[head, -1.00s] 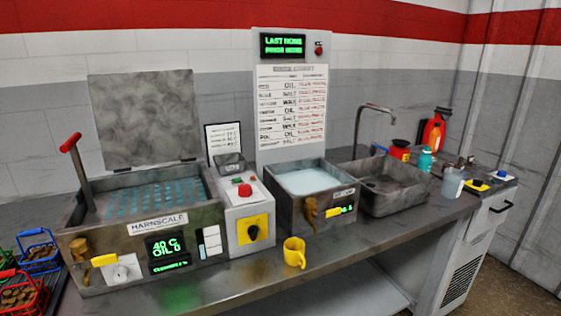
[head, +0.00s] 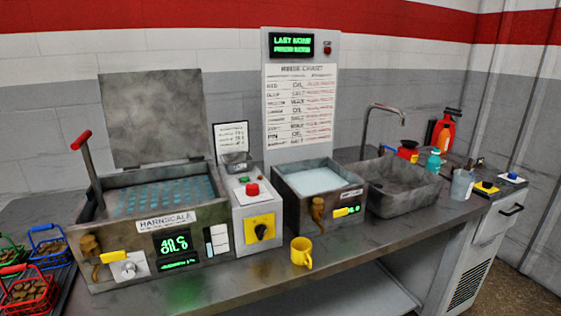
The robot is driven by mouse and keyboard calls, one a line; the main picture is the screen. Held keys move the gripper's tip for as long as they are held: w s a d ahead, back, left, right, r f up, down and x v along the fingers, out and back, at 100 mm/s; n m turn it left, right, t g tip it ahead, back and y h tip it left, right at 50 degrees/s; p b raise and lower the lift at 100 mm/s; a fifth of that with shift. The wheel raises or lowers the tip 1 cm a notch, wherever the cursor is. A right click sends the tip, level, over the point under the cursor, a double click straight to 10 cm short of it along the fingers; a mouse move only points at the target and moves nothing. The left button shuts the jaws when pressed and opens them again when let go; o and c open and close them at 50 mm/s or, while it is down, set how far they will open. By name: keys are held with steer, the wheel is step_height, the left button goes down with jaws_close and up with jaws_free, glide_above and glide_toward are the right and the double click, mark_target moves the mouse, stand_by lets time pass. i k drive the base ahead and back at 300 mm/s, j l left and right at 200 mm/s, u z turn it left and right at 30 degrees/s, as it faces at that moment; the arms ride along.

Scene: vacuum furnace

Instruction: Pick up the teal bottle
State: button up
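A small teal bottle (head: 433,160) stands upright on the grey counter (head: 230,281), just behind the right end of the grey sink (head: 405,188). It has a light-coloured cap. A red and yellow container (head: 408,151) stands to its left and a red extinguisher-like bottle (head: 442,134) behind it to the right. My gripper is not in view.
A translucent cup (head: 462,185) stands to the right of the sink. A yellow mug (head: 301,252) is near the counter's front edge. The curved faucet (head: 370,125) rises behind the sink. Baskets (head: 48,247) of brown pieces are at far left.

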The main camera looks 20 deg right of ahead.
mark_target(433, 162)
steer(key=i+l+z, duration=0.15)
steer(key=i+z, duration=0.65)
